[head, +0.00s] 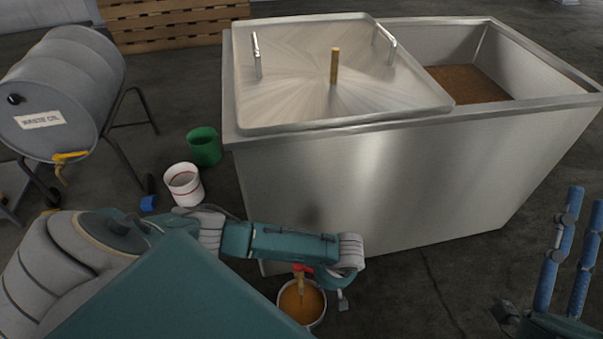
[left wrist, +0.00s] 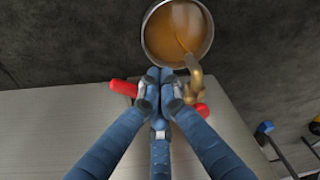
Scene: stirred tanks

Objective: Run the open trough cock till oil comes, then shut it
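The steel trough (head: 400,170) stands ahead, with brown contents (head: 466,84) visible at its uncovered right end. The cock's red handle (left wrist: 124,88) and brass spout (left wrist: 194,75) are low at the trough's front. The spout is over a round metal pail (left wrist: 147,42) holding amber-brown liquid (left wrist: 174,30). A thin stream appears to run from the spout into it. My left gripper (left wrist: 160,84) has its fingers closed together around the middle of the red handle; the arm hides it in the head view. My right gripper (head: 572,255) is empty, its blue fingers apart, at the lower right.
A lid (head: 290,90) with two handles covers the trough's left part. A grey waste oil drum (head: 70,85) with a yellow tap lies on a stand at left. A green bucket (head: 205,147) and a white bucket (head: 184,186) stand between. Floor is clear at right.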

